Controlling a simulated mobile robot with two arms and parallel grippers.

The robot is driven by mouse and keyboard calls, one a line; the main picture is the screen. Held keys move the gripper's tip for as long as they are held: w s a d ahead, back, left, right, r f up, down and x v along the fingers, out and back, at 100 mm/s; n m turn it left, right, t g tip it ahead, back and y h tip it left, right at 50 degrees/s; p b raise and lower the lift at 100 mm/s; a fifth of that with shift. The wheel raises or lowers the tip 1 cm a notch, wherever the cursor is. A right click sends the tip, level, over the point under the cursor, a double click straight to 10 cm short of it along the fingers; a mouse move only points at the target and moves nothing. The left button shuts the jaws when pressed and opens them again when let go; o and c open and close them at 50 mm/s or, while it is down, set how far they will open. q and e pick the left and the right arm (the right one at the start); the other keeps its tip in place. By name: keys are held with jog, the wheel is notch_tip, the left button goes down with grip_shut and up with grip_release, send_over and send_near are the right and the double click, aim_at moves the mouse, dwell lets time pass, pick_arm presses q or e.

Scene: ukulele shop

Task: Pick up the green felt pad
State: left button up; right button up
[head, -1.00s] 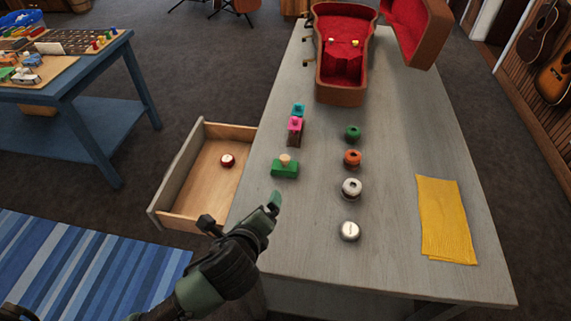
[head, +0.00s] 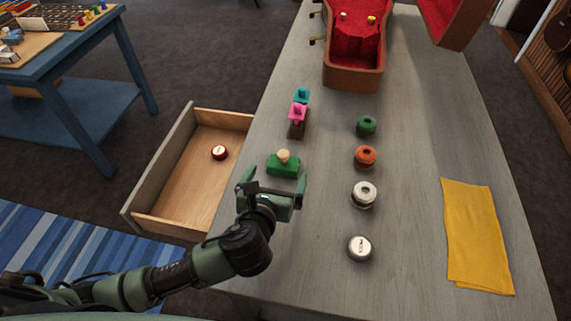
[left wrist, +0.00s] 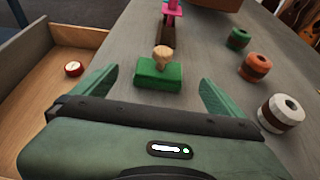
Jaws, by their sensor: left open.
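The green felt pad (head: 283,169) looks like a rectangular green block with a tan rounded knob on top. It sits on the grey table near its left edge, and it also shows in the left wrist view (left wrist: 158,76). My left gripper (head: 273,183) is open and empty, just on the near side of the pad. In the left wrist view its fingers (left wrist: 157,84) stand apart to the left and right, with the pad ahead between them. My right gripper is not in view.
A pink-knobbed piece on a brown block (head: 297,122) stands behind the pad. Right of it is a row of round pieces: green (head: 366,126), orange (head: 366,157), white (head: 364,194) and silver (head: 359,248). An open drawer (head: 160,171) juts out left. A yellow cloth (head: 472,235) lies right.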

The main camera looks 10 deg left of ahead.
aim_at(283, 165)
pick_arm(q)
jog(key=x, duration=0.3)
jog(key=shift+f, duration=0.25)
jog(key=x, duration=0.5)
jog(key=shift+f, duration=0.35)
jog(key=shift+c, duration=0.3)
jog(key=c, duration=1.4)
jog(key=shift+r, duration=0.1)
